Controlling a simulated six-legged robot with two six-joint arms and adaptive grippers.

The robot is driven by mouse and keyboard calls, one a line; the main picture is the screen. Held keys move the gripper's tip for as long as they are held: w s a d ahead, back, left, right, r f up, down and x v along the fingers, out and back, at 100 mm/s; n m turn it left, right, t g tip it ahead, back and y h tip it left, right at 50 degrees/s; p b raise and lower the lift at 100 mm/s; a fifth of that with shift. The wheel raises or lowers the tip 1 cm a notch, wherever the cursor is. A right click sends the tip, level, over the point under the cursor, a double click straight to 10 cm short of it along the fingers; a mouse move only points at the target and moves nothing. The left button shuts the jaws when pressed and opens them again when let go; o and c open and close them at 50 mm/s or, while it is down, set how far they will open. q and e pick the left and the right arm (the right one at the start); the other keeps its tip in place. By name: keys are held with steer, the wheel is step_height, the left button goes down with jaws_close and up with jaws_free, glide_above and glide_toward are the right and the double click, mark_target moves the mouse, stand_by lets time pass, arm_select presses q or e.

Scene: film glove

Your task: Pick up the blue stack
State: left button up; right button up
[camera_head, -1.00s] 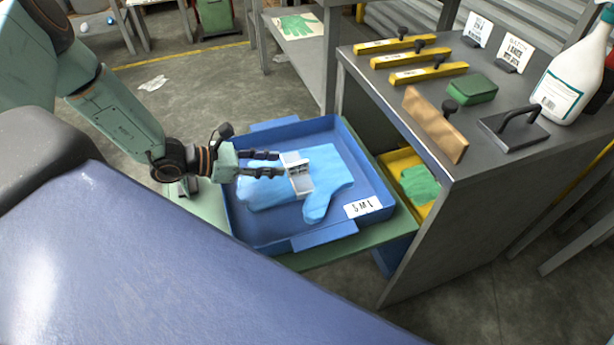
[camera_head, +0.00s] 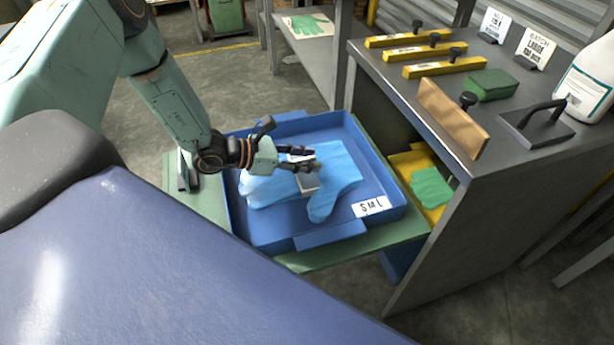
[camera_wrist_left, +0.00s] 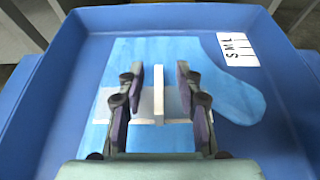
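The blue stack (camera_head: 339,172) is a flat, light-blue, glove-shaped pile lying in a blue tray (camera_head: 268,228). A pale grey band with an upright tab (camera_head: 308,184) sits across its middle. In the left wrist view the stack (camera_wrist_left: 235,95) spreads under and right of the fingers, and the tab (camera_wrist_left: 158,90) stands between them. My left gripper (camera_head: 313,160) is over the stack at the tab. In the wrist view its fingers (camera_wrist_left: 160,85) are open, one on each side of the tab, with gaps visible. My right gripper is not in view.
The tray rests on a green surface (camera_head: 345,252) and carries an "S M L" label (camera_head: 371,207). To the right, a grey bench (camera_head: 440,115) holds yellow bars, a wooden block with a knob (camera_head: 452,115), a green pad and a white bottle. A yellow tray with a green glove (camera_head: 432,187) is beneath.

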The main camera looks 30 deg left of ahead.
arm_select(q)
steer(key=shift+w+d, duration=0.1)
steer(key=shift+w, duration=0.05)
steer(key=shift+c, duration=0.6)
jaws_close()
